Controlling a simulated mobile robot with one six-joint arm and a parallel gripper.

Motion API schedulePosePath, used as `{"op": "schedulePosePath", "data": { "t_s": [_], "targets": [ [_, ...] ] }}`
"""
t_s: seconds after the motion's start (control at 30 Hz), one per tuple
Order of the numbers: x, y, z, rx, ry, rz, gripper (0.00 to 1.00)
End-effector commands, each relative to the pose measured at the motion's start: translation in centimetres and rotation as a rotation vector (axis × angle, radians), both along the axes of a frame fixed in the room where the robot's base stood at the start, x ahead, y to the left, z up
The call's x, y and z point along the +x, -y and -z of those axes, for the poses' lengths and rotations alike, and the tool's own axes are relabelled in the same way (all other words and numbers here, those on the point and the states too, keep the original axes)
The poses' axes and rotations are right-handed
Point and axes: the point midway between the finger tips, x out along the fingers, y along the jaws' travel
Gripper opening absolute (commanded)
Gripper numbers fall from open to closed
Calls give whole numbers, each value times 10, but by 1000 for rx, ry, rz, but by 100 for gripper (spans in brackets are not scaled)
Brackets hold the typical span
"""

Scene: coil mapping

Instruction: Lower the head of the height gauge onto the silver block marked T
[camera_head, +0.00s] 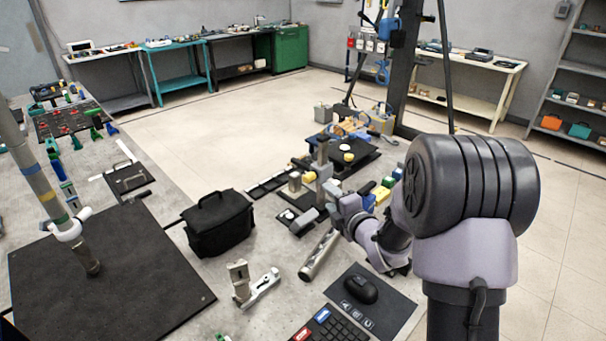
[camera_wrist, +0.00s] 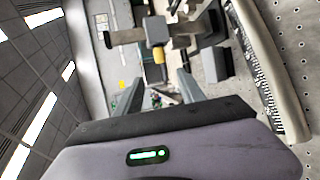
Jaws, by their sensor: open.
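What looks like the height gauge, a grey upright post (camera_head: 323,158) with a grey crosspiece, stands on the bench in the head view. A small yellow part sits beside the post. In the wrist view a grey crosspiece (camera_wrist: 125,36) and a yellow piece (camera_wrist: 159,55) show just beyond the fingertips. In the head view my gripper (camera_head: 340,199) is close to the post's right side; contact cannot be told. No T mark can be read, so I cannot pick out the silver block.
A silver cylinder (camera_head: 319,256) lies below my gripper. A mouse (camera_head: 359,289) and keyboard (camera_head: 336,328) are in front. Crowded fixtures stand behind the post. Some bench between bag and cylinder is bare.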

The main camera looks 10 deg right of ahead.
Motion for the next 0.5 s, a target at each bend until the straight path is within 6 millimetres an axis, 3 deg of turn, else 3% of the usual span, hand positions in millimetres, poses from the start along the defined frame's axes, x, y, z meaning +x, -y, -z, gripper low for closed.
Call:
{"op": "schedulePosePath", "data": {
  "t_s": [0.5],
  "targets": [
    [109,-26,29,2,0,-2,46]
  ]
}}
